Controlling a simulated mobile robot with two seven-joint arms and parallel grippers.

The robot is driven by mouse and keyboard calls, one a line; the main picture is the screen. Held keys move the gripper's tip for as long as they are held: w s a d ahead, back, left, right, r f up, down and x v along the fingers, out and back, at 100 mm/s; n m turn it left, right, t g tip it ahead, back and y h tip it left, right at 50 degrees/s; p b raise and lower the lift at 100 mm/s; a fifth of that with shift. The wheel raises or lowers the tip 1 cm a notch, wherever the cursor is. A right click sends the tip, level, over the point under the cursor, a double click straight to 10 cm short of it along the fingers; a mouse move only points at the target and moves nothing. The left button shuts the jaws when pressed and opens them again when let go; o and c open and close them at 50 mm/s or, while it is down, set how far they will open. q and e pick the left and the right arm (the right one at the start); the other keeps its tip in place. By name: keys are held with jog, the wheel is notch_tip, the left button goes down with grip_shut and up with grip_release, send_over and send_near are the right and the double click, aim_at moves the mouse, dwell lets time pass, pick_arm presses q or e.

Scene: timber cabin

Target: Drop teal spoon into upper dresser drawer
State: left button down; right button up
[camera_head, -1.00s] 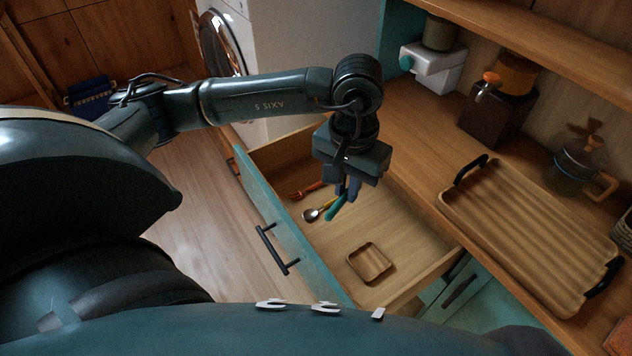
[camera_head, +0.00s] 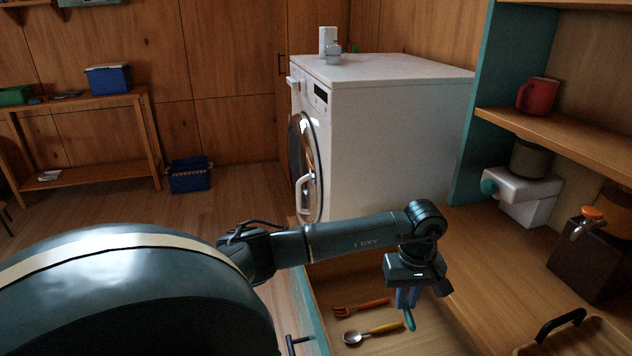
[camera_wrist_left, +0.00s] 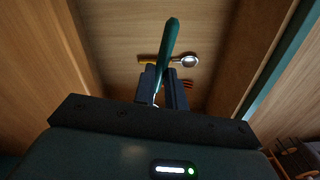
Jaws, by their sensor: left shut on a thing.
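The teal spoon (camera_head: 409,319) is held in my left gripper (camera_head: 407,298), which is shut on it. In the left wrist view the teal spoon (camera_wrist_left: 168,45) points up and away between the fingers (camera_wrist_left: 163,85). Its lower end is hidden by the gripper. The gripper is over the open upper dresser drawer (camera_head: 343,286), whose wooden floor shows below. A spoon with a yellow handle (camera_head: 385,328) and an orange fork (camera_head: 362,306) lie inside the drawer. My right gripper is not in view.
The dresser top (camera_head: 500,270) is to the right of the drawer, with a wooden tray (camera_head: 585,338), a dark box-shaped grinder (camera_head: 580,262) and a white appliance (camera_head: 522,193). A white washing machine (camera_head: 400,130) stands behind. Open floor lies to the left.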

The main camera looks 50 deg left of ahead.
pick_arm(q)
notch_tip(320, 180, down, 4)
jog(key=shift+f+b, duration=0.15)
jog(key=shift+b, duration=0.8)
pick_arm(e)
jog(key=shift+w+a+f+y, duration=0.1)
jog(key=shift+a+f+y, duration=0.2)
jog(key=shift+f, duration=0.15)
pick_arm(q)
jog(key=c, duration=1.4)
grip_release()
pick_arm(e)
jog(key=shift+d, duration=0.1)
pick_arm(q)
jog(key=shift+o, duration=0.2)
notch_tip(320, 180, up, 12)
jog(key=shift+r+b, duration=0.1)
jog(key=shift+b, duration=0.25)
jog(key=shift+r, duration=0.5)
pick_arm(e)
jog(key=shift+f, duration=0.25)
